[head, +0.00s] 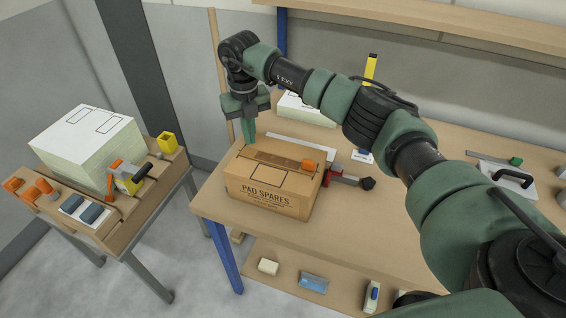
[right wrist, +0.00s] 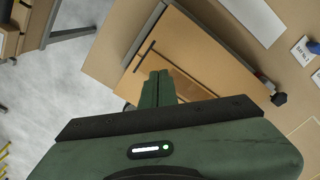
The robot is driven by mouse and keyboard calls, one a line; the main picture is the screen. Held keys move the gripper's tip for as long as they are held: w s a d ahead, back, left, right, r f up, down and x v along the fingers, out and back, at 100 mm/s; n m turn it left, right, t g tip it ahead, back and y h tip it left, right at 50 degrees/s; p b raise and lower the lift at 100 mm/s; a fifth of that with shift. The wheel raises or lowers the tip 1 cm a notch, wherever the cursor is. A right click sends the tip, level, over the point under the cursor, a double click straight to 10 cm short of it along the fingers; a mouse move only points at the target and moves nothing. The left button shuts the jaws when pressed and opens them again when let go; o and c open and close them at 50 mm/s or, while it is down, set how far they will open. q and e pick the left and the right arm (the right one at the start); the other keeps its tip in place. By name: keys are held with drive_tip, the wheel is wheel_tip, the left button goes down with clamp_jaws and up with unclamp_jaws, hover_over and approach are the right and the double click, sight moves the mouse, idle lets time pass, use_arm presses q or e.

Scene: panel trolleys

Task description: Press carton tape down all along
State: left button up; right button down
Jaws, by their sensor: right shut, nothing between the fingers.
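The brown carton (head: 268,197), marked PAD SPARES, stands on the bench. A darker brown tape strip (head: 278,160) runs across its top, with an orange piece (head: 308,165) at its right end. My right gripper (head: 248,140) points down at the carton's left rear edge, fingers together and empty. In the right wrist view the closed fingers (right wrist: 157,85) overlap the carton top (right wrist: 185,50) and hide part of it. I cannot tell whether the fingertips touch the carton or the tape. My left gripper is in neither view.
A red clamp with a black knob (head: 367,183) sits at the carton's right side. A long pale strip (head: 300,147) lies behind it. A side trolley (head: 150,205) at left holds a paper stack (head: 85,145) and a tape dispenser (head: 128,180). The bench front right is clear.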

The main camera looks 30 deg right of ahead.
sight(252, 153)
drive_tip(key=shift+f+b, duration=1)
drive_tip(key=shift+f, duration=0.9)
drive_tip(key=shift+s+f, duration=0.15)
drive_tip(key=shift+f, duration=0.05)
drive_tip(key=shift+r, duration=0.15)
wheel_tip(252, 153, up, 2)
drive_tip(key=shift+r+p, duration=0.15)
drive_tip(key=shift+p, duration=0.65)
drive_tip(key=shift+r, duration=0.35)
drive_tip(key=shift+r+p, duration=0.45)
drive_tip(key=shift+r, duration=0.05)
drive_tip(key=shift+r+p, duration=0.9)
drive_tip(key=shift+r, duration=0.6)
